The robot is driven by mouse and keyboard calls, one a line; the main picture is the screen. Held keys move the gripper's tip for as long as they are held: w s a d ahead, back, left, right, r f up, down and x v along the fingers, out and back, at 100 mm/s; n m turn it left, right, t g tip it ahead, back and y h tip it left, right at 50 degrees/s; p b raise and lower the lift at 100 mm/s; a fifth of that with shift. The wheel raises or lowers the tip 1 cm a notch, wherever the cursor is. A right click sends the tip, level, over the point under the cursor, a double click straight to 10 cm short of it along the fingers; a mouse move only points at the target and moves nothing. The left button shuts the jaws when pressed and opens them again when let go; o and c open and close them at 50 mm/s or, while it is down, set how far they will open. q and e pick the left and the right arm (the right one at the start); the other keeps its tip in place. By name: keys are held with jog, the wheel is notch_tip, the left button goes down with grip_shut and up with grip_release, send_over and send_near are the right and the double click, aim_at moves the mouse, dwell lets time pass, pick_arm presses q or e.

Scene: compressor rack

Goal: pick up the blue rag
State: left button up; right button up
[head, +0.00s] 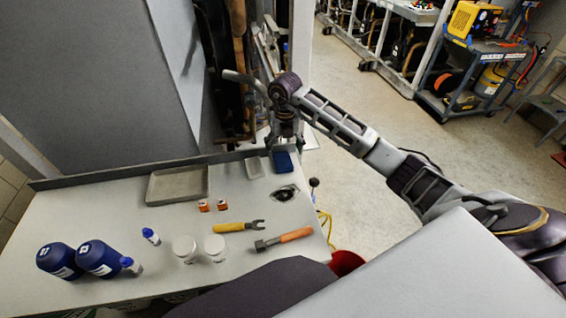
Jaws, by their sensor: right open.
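A small dark blue piece, which looks like the folded blue rag (285,163), lies at the back right corner of the white bench (120,205). My right arm reaches in from the right, and my right gripper (285,143) points down just over the far side of the rag. The gripper is open, and nothing shows between its fingers. The fingers are small and dark here, so I cannot tell whether they touch the rag. My left gripper is not in view.
A grey tray (178,185) and a small pale dish (254,167) stand near the bench's back edge. Orange-capped pieces (204,206), a yellow-handled tool (238,227), a hammer (284,238), white jars (215,247) and blue bottles (98,258) lie nearer. A dark crumpled patch (286,194) is near the rag.

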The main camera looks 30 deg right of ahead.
aim_at(283, 160)
jog(key=shift+w+a+f+p, duration=0.1)
jog(key=shift+a+f+p, duration=0.1)
jog(key=shift+f, duration=1.1)
jog(key=shift+a+f+p, duration=0.1)
jog(key=shift+f+p, duration=0.1)
jog(key=shift+f, duration=1.1)
jog(key=c, duration=1.2)
jog(key=shift+o, duration=0.2)
jog(key=shift+r, duration=0.15)
notch_tip(283, 160, up, 10)
jog(key=shift+b, duration=0.35)
